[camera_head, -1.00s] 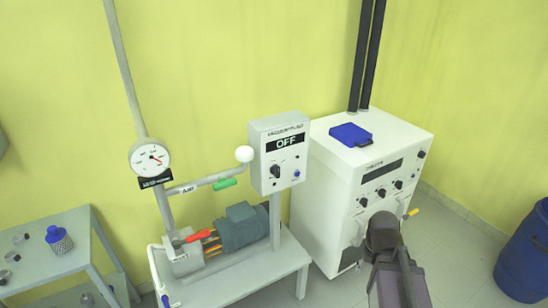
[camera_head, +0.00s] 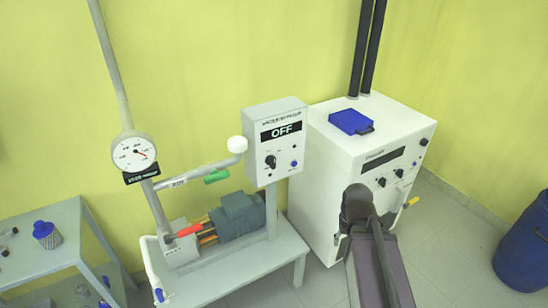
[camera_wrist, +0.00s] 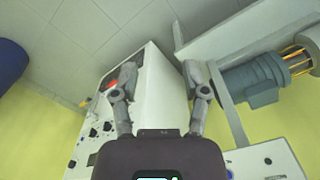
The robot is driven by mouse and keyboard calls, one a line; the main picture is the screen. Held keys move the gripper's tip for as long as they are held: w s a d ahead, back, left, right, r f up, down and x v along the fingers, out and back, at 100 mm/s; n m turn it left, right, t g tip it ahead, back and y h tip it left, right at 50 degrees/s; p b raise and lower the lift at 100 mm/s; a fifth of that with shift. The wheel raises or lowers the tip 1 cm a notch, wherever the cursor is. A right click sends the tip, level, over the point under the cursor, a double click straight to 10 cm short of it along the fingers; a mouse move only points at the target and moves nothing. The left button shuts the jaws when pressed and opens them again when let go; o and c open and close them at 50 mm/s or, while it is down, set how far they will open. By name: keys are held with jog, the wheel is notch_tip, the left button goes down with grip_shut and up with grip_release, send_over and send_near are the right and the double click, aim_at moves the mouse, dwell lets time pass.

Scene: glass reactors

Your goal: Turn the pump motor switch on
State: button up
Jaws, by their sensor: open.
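The pump control box (camera_head: 276,145) stands on a post above the pump table, and its display reads OFF. A black rotary switch (camera_head: 271,161) sits on its front, left of a small blue button (camera_head: 294,163). The teal pump motor (camera_head: 238,216) lies below the box; it also shows at the right of the wrist view (camera_wrist: 255,82). In the wrist view my gripper (camera_wrist: 160,78) is open and empty, its fingers spread in front of the white cabinet. Part of the control box (camera_wrist: 268,160) shows at the lower right there. In the head view my arm hides the fingers.
The white cabinet (camera_head: 330,165) with knobs and a blue case (camera_head: 351,122) on top stands right of the pump. A pipe with a green handle (camera_head: 216,176) and a gauge (camera_head: 133,152) are left of the box. A blue barrel (camera_head: 525,250) stands far right.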

jog(key=shift+r, duration=0.1)
jog(key=n+t+y+p, duration=0.35)
jog(key=n+p, duration=0.35)
jog(key=p, duration=1.5)
send_near(273, 157)
notch_tip(273, 157, up, 4)
jog(key=s, duration=0.1)
jog(key=shift+s+f+h, duration=0.1)
jog(key=shift+f+h, duration=0.15)
jog(key=shift+h, duration=0.2)
jog(key=shift+f, duration=0.15)
jog(key=b+x, duration=1.3)
jog(key=shift+f, duration=0.2)
